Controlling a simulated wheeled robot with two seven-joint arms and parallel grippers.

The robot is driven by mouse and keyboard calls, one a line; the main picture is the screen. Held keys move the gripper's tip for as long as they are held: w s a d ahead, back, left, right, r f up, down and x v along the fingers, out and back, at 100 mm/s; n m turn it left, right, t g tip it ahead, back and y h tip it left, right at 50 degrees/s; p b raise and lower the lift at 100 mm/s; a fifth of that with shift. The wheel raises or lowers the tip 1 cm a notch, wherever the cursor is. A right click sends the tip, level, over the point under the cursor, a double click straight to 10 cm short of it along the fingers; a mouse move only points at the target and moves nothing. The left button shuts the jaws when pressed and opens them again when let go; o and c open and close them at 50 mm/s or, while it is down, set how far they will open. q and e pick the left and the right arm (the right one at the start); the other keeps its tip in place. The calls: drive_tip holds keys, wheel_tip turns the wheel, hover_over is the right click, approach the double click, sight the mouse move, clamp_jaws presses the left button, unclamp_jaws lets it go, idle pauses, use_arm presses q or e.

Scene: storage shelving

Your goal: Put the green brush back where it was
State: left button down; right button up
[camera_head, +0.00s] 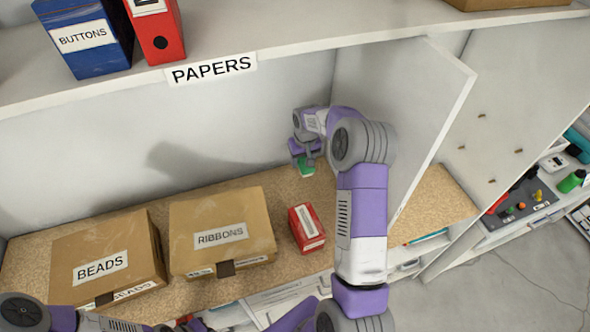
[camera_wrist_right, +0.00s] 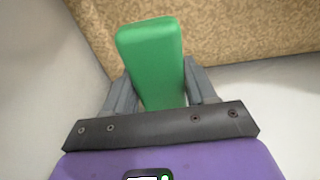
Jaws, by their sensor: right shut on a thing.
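The green brush (camera_head: 306,168) is held in my right gripper (camera_head: 304,158) above the cork-coloured shelf surface, to the left of the white divider panel. In the right wrist view the green brush (camera_wrist_right: 154,62) sits between the two grey fingers of my right gripper (camera_wrist_right: 155,85), which are shut on it. Its bristles cannot be made out. My left arm shows along the bottom left edge of the head view; I cannot make out its fingers.
A box labelled RIBBONS (camera_head: 222,262), a box labelled BEADS (camera_head: 105,285) and a small red box (camera_head: 307,228) stand on the cork-coloured shelf (camera_head: 275,205). The white divider panel (camera_head: 425,110) is close to my right arm. The PAPERS shelf (camera_head: 300,42) overhangs behind. Shelf behind the red box is clear.

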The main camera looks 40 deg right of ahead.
hover_over(302, 179)
drive_tip(key=f, duration=0.4)
drive_tip(key=shift+s+a+f, duration=0.1)
drive_tip(key=shift+s, duration=0.3)
drive_tip(key=shift+w+f, duration=0.1)
drive_tip(key=shift+f, duration=1.9)
drive_tip(key=o, duration=0.5)
drive_tip(key=shift+f, duration=0.2)
drive_tip(key=o, duration=0.4)
drive_tip(key=shift+o, duration=0.2)
drive_tip(key=shift+r, duration=0.1)
drive_tip(key=shift+r, duration=0.1)
